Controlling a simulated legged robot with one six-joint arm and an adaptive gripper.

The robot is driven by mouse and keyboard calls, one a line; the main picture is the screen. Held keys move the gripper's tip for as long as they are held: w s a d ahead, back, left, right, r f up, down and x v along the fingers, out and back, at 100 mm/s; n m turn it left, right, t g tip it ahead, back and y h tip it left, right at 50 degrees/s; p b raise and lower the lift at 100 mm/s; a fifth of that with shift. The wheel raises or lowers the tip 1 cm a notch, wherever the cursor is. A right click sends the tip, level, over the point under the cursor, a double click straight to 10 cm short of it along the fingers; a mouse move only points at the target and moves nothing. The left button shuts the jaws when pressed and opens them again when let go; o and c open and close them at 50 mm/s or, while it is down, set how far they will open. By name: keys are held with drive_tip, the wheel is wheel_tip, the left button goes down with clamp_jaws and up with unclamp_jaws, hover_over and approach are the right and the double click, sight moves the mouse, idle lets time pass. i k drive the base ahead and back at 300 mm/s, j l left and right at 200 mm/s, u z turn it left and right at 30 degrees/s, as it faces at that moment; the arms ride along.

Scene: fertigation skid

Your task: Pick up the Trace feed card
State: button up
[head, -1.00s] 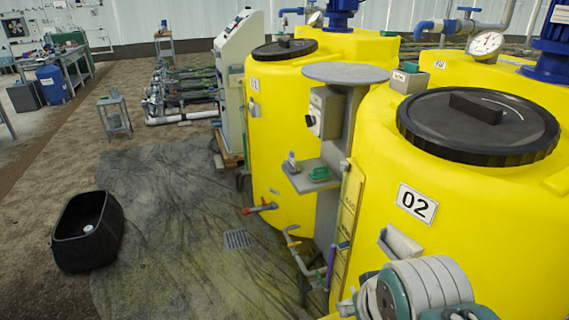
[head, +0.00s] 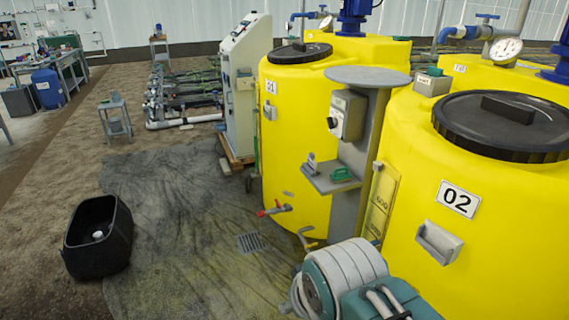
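I cannot make out a Trace feed card in the head view. A grey pocket (head: 438,242) is fixed to the yellow tank marked 02 (head: 410,215); I see no card in it. A smaller holder (head: 270,110) is on the tank marked 01 (head: 290,145). A grey shelf (head: 331,181) between the tanks bears a small upright grey item (head: 311,164) and a green item (head: 341,174), both too small to read. A grey control box (head: 348,115) is above the shelf.
A black tub (head: 95,240) with something white inside stands at left. A red-handled valve (head: 273,210) juts from tank 01. The dark mat (head: 170,195) has free floor.

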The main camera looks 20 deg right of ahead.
sight(311, 162)
drive_tip(key=i+j, duration=0.35)
drive_tip(key=i, duration=0.2)
drive_tip(key=i+j, duration=0.4)
drive_tip(key=i, duration=0.2)
drive_tip(key=i+z, duration=0.3)
drive_tip(key=i, duration=0.15)
drive_tip(key=i+z, duration=0.25)
drive_tip(key=i, duration=0.25)
drive_tip(key=i+j+z, duration=0.3)
drive_tip(key=i, duration=0.15)
drive_tip(key=i+z, duration=0.7)
drive_tip(key=i+j+z, duration=0.35)
drive_tip(key=l, duration=0.1)
